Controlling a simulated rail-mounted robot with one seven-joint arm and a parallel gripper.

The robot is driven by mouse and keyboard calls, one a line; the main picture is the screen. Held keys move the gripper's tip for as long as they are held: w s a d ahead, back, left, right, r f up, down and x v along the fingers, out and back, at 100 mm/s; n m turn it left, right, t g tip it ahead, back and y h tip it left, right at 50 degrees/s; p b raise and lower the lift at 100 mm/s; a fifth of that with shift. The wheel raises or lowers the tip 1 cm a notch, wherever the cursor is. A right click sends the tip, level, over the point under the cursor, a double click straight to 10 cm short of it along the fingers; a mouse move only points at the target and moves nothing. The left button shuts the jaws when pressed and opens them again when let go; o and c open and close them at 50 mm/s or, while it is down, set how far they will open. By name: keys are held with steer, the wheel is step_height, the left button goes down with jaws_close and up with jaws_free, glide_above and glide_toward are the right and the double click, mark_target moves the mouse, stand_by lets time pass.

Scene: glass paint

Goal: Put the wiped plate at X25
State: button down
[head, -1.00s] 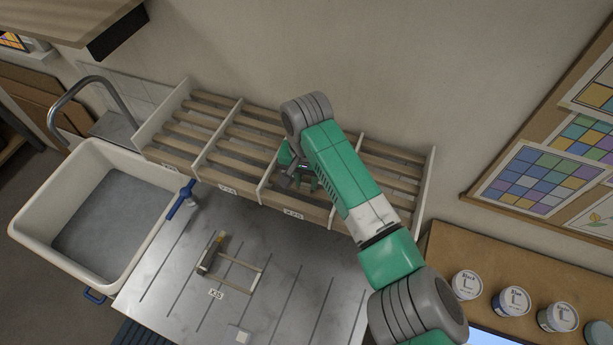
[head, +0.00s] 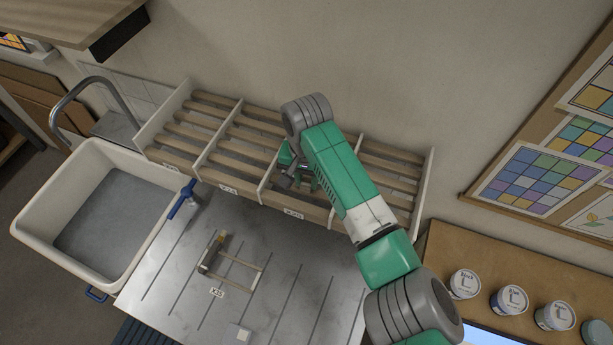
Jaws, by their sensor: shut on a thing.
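My gripper (head: 303,182) is low in the wooden slatted rack (head: 222,158), in the bay right of the second divider. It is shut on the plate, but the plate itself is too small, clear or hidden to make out. The bay's front rail carries a small label (head: 293,213) that seems to read X25, though it is blurred. My arm covers the right part of this bay and part of the divider beyond it. I cannot tell whether the plate touches the slats.
A white sink (head: 150,255) with a tap (head: 80,85) is at the left. A blue-handled tool (head: 182,200) lies between the sink and the grooved metal table (head: 290,285). A small wooden frame (head: 232,268) stands on the table. Paint pots (head: 509,300) line the right shelf.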

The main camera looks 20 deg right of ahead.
steer(key=shift+c, duration=2.4)
jaws_free()
step_height(320, 180, up, 6)
steer(key=p, duration=0.5)
steer(key=shift+f, duration=0.25)
steer(key=shift+r+p, duration=0.7)
steer(key=shift+r, duration=0.55)
